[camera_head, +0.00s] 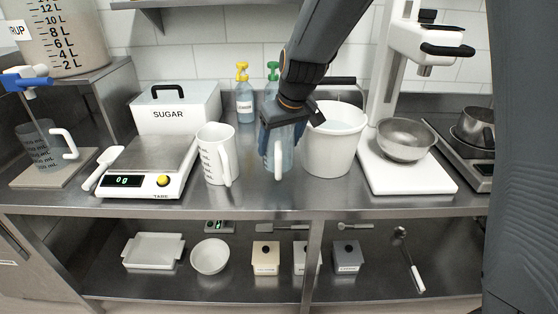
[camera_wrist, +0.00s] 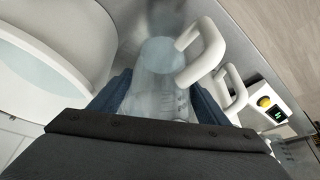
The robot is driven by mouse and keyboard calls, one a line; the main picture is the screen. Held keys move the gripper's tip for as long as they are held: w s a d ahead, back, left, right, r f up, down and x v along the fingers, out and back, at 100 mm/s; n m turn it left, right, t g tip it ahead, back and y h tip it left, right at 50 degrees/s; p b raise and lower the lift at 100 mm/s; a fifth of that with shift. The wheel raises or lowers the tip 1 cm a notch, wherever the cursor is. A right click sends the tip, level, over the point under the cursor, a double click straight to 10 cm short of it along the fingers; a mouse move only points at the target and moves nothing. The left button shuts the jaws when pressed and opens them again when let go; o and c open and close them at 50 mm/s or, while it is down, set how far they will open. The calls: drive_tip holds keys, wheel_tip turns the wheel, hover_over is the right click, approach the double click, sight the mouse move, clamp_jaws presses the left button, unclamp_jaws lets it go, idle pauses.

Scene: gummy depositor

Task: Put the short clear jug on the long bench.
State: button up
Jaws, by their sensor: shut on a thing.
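A clear jug with a white handle (camera_head: 287,161) is at the middle of the long steel bench (camera_head: 330,196). My gripper (camera_head: 279,140) comes down on it from above, with its fingers shut on the jug's sides. In the wrist view the clear jug (camera_wrist: 160,55) sits between the two blue fingers of my gripper (camera_wrist: 158,98), its handle to the right. The jug looks upright; I cannot tell whether its base touches the bench. Another clear jug with a white handle (camera_head: 42,150) stands at the far left under the syrup tap.
A white jug (camera_head: 213,155) stands close left of the held jug, and a white bucket (camera_head: 333,145) close right. A scale (camera_head: 150,165), a sugar box (camera_head: 175,112), bottles (camera_head: 244,100) and a mixer with a steel bowl (camera_head: 405,138) crowd the bench. The front strip is clear.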

drive_tip(key=shift+f+p, duration=0.4)
drive_tip(key=shift+f, duration=2.4)
drive_tip(key=shift+f, duration=0.1)
drive_tip(key=o, duration=1.5)
drive_tip(key=shift+r, duration=0.25)
drive_tip(key=b+v, duration=0.3)
drive_tip(key=v, duration=0.9)
drive_tip(key=s+d+f+m+g, duration=0.1)
drive_tip(key=s+d+f, duration=0.3)
drive_tip(key=s+d, duration=0.1)
drive_tip(key=s+d+f+m+g+h, duration=0.1)
drive_tip(key=s+d+f+m, duration=0.1)
drive_tip(key=s+d+f, duration=0.2)
drive_tip(key=s+d+f+m+h, duration=0.1)
drive_tip(key=s+d+f, duration=0.3)
drive_tip(key=s, duration=0.5)
drive_tip(key=shift+s+d+f+m+g, duration=0.1)
drive_tip(key=shift+s+d+m+g, duration=0.15)
drive_tip(key=shift+d, duration=0.2)
drive_tip(key=shift+s+d+f+m+g, duration=0.1)
drive_tip(key=shift+d+f+m+g, duration=0.05)
drive_tip(key=shift+d+m, duration=0.25)
